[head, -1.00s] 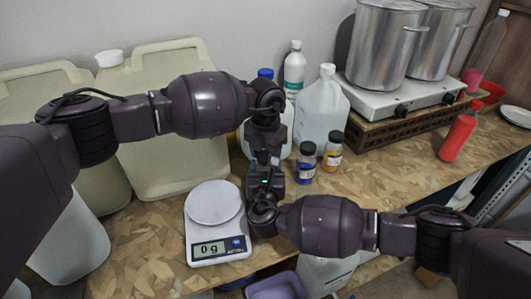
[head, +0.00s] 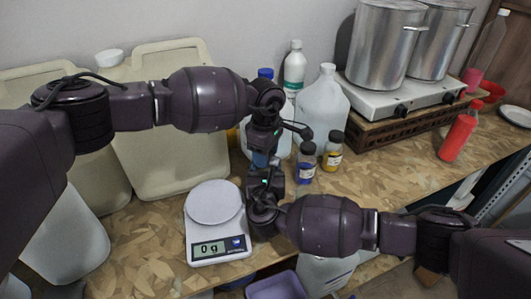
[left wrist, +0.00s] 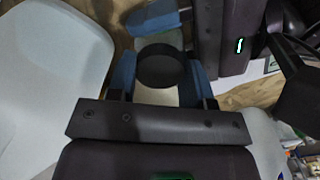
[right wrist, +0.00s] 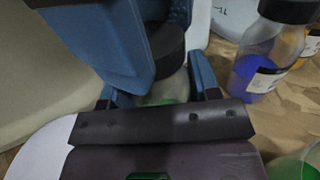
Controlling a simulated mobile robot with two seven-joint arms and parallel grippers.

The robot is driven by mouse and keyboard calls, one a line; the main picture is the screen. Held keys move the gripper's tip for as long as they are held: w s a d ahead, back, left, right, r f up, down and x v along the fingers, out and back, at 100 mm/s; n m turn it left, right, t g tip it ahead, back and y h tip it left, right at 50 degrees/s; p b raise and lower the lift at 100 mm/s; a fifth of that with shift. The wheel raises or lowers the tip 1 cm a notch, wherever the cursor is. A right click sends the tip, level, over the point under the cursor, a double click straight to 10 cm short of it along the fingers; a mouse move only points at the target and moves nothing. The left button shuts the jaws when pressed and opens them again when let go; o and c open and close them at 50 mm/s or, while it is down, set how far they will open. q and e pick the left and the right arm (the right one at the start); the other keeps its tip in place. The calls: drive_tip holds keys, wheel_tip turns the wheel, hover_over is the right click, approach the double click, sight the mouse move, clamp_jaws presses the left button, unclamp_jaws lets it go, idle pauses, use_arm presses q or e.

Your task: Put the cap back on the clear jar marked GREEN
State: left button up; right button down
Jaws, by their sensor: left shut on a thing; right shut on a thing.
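My left gripper (head: 262,157) is just above my right gripper (head: 265,185), between the scale and the small jars. In the left wrist view a black cap (left wrist: 160,66) sits between the blue fingers of my left gripper (left wrist: 160,80), which is shut on it. In the right wrist view my right gripper (right wrist: 158,92) is shut on a clear jar (right wrist: 172,88) with green contents. The cap (right wrist: 165,50) is directly over the jar's top. I cannot tell whether it is seated or just above. The jar's marking is hidden.
A white scale (head: 218,247) reading 0 g stands left of the grippers. Capped blue (head: 305,172) and yellow (head: 332,158) jars stand close on the right. Large jugs (head: 322,112) and cream canisters (head: 165,150) stand behind.

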use_arm(q)
drive_tip(key=m, duration=0.3)
drive_tip(key=shift+m, duration=0.4)
drive_tip(key=o, duration=1)
drive_tip(key=shift+r, duration=2.25)
drive_tip(key=shift+c, duration=0.2)
